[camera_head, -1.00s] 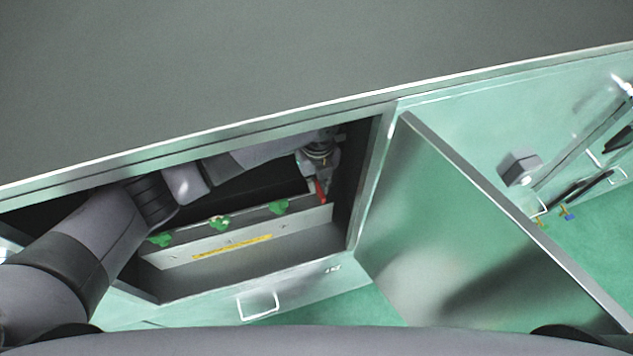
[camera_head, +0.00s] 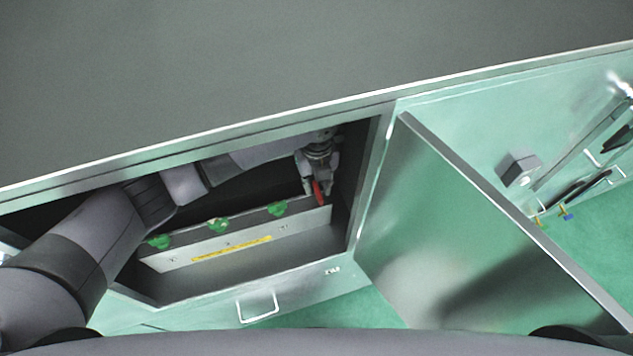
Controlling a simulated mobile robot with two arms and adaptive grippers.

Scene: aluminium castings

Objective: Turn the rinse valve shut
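A red valve handle (camera_head: 319,192) stands at the right end of the valve panel inside the open cabinet. Several valves are in the row, and the other handles are green: one at the left (camera_head: 158,242), one in the middle (camera_head: 218,225) and one at the right (camera_head: 278,208). My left gripper (camera_head: 318,184) reaches in under the cabinet top, with its fingers apart on either side of the red handle. I cannot tell whether they touch it. The valve's lettering is not readable. My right gripper is out of view.
A yellow label strip (camera_head: 232,249) runs along the panel (camera_head: 290,228). The cabinet's right wall is close to my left gripper. An open metal door (camera_head: 440,240) stands to the right. The grey worktop (camera_head: 250,80) overhangs the opening. A handle (camera_head: 259,308) is below.

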